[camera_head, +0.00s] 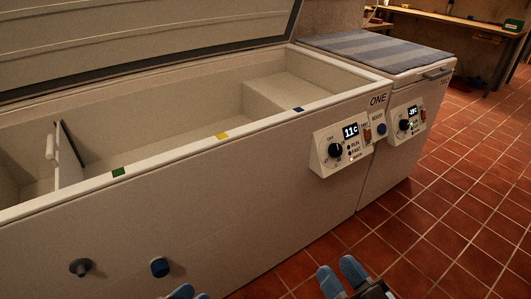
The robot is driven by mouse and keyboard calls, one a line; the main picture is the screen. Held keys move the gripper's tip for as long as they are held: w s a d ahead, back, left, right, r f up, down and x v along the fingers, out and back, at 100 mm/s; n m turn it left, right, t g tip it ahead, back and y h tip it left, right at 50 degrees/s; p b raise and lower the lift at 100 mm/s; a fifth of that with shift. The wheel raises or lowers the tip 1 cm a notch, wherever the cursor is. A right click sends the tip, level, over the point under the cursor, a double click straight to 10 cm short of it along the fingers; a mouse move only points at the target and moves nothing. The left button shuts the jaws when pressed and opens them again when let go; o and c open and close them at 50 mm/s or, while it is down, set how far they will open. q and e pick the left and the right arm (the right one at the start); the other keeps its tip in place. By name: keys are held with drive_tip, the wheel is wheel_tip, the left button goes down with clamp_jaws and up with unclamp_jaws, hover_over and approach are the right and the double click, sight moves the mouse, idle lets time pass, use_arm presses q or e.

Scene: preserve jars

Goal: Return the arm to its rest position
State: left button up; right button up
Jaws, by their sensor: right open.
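My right gripper (341,277) shows at the bottom edge, right of centre, with two blue fingertips standing apart. It is open and empty, over the tiled floor in front of the chest freezer (225,210). My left gripper (188,293) shows only as blue-grey fingertips at the bottom edge, left of centre; the rest is cut off, so its opening is unclear. Most of both arms is out of view.
The freezer labelled ONE has its lid (130,35) raised and a divider (68,155) inside. A second, closed freezer (392,80) stands beside it, a striped cloth (370,45) on top. A workbench (460,20) stands behind. Tiled floor (460,215) at right is clear.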

use_arm(q)
drive_tip(key=s+r+m, duration=0.5)
drive_tip(key=r+m, duration=0.3)
drive_tip(key=r, duration=0.4)
drive_tip(key=w+d+r+n+t+y+p, duration=0.3)
drive_tip(key=r+n+t, duration=0.1)
drive_tip(key=r+n, duration=0.2)
drive_tip(key=s+a+r+g+y+p, duration=0.4)
drive_tip(key=a+g+y+p, duration=0.1)
drive_tip(key=p, duration=2.8)
drive_tip(key=shift+s+a+r+g, duration=0.2)
drive_tip(key=shift+s+a+g, duration=0.2)
drive_tip(key=shift+a+g, duration=0.45)
use_arm(e)
drive_tip(key=s+d+r+g+h, duration=0.4)
drive_tip(key=d+r+g+h, duration=0.1)
drive_tip(key=d+r+g, duration=0.1)
drive_tip(key=shift+d+g, duration=0.3)
drive_tip(key=shift+d, duration=0.45)
